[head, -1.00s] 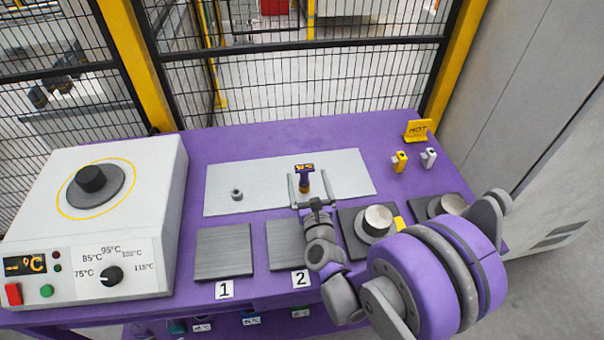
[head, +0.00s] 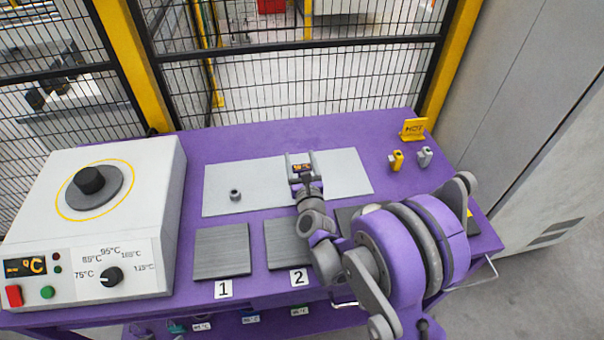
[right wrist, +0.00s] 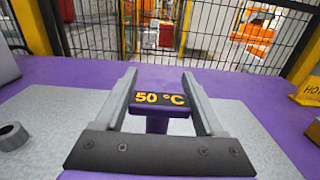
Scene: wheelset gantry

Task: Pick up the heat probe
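The heat probe (head: 302,168) is a purple tool with a small dark display. It stands on the light grey plate (head: 345,170) on the purple bench. In the right wrist view the probe (right wrist: 160,104) reads 50 °C in yellow and sits between my finger bars. My right gripper (head: 302,158) is open, with one finger on each side of the probe's head. In the right wrist view the gripper (right wrist: 160,90) leaves only slim gaps there; I cannot tell whether either finger touches. The probe's lower part is mostly hidden. My left gripper is not in view.
A white heater box (head: 100,220) with a dial stands at the left. Dark pads (head: 222,252) lie along the front, marked 1 and 2. A metal nut (head: 235,195) lies on the plate. A yellow HOT sign (head: 414,129) and small yellow and white pieces stand at the right.

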